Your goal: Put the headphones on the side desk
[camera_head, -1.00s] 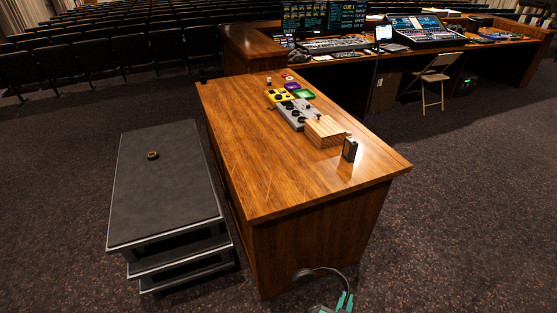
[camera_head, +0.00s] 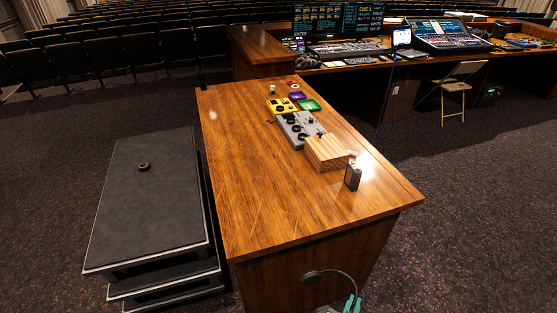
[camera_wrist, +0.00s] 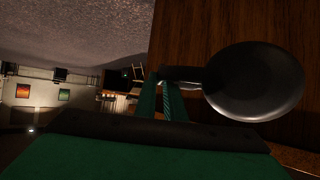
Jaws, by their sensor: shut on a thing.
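The headphones (camera_head: 313,276) show at the bottom of the head view, a dark earcup on a thin band, in front of the desk's near end panel. In the wrist view a large round black earcup (camera_wrist: 254,82) fills the right side. My gripper (camera_head: 352,303), with green fingers, is shut on the headphones; it also shows in the wrist view (camera_wrist: 165,96). The rest of the headphones is cut off by the frame. The wooden side desk (camera_head: 262,200) stands ahead, its near left part of the top bare. The headphones are in front of and below the top's near edge.
On the desk are a wooden block (camera_head: 327,153), a small dark box (camera_head: 353,177), a grey pedal (camera_head: 298,128), a yellow pedal (camera_head: 282,106) and other small items. A black stepped platform (camera_head: 150,210) stands left. The mixing desk (camera_head: 400,62) and a folding chair (camera_head: 457,88) are behind.

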